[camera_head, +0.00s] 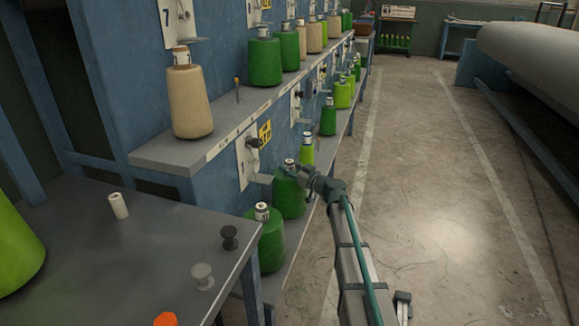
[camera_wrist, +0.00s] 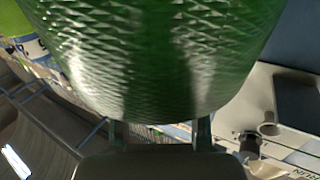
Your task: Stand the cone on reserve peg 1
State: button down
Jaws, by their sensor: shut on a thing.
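My gripper (camera_head: 302,173) is shut on a dark green cone (camera_head: 288,196) with a pale tube top, beside the number 1 plate (camera_head: 245,160). The held cone (camera_wrist: 165,50) fills the upper middle of the wrist view, with my gripper's fingers (camera_wrist: 160,133) below it. I cannot tell whether its base touches the lower shelf. A thin bare peg (camera_head: 237,90) stands on the upper shelf between a beige cone and a green cone. No reserve label is readable, so I cannot tell which peg is reserve peg 1.
A beige cone (camera_head: 189,100) stands on the upper shelf (camera_head: 165,152). Another dark green cone (camera_head: 268,240) stands in front of the held one. The grey table (camera_head: 110,255) at left holds a white tube (camera_head: 118,205) and small knobs. The floor aisle at right is clear.

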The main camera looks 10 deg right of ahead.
jog(key=c, duration=1.1)
grip_release()
jog(key=shift+f, duration=0.15)
jog(key=o, duration=0.5)
jog(key=shift+s+r, duration=0.1)
jog(key=shift+r, duration=0.15)
jog(key=p+v, duration=0.1)
jog(key=v, duration=1.1)
